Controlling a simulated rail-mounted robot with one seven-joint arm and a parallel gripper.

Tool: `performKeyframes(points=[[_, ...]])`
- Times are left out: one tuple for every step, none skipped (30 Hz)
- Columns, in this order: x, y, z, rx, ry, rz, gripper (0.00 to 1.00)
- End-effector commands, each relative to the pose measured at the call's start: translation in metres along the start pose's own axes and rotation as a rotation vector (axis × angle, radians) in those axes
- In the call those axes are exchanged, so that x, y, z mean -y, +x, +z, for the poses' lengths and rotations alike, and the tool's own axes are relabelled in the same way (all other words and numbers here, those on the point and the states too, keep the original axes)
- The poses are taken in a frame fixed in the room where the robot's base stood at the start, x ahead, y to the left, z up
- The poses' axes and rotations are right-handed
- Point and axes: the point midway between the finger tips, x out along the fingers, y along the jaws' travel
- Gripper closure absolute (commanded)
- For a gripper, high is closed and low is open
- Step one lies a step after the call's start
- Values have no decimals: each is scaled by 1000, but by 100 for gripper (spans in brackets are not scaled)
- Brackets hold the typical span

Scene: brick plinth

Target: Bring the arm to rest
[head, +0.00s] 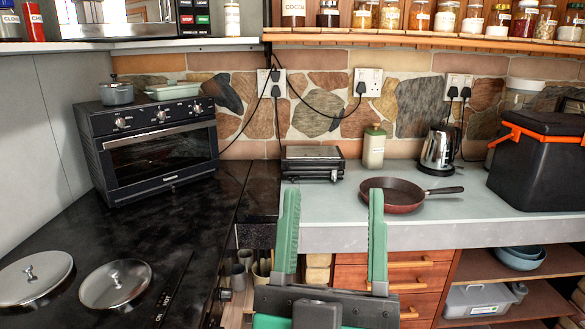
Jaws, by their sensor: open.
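My gripper (331,240) is in the lower middle of the head view. Its two green fingers point up and stand wide apart, with nothing between them. It is in front of the counter's front edge, and the grey counter (310,215) shows behind it. The right fingertip overlaps the red frying pan (397,197) in the picture; I cannot tell the distance between them, but the pan sits on the counter.
A black toaster oven (158,142) stands at the left beside a dark hob with two lids (115,285). A grill (314,163), canister (374,147), kettle (438,149) and black box (538,160) stand along the counter. Wooden drawers (385,277) are below.

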Motion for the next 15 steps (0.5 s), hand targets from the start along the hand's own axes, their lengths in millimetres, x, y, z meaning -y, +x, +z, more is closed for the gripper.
performKeyframes(points=[[-4,1,-19,50,71,2,43],[-5,-1,-26,85,112,-2,43],[-4,-4,-36,130,163,-16,43],[-2,-8,-43,161,199,-31,43],[0,-12,-51,193,232,-50,43],[4,-18,-61,232,274,-81,43],[8,-24,-69,261,303,-106,43],[9,-20,-78,282,320,-126,43],[5,2,-90,282,314,-120,43],[3,11,-96,282,313,-119,43],[2,19,-102,281,313,-119,43],[0,30,-111,281,313,-119,43],[-1,39,-118,281,314,-119,43],[-3,48,-125,281,314,-119,43],[-5,62,-135,282,315,-120,43]])
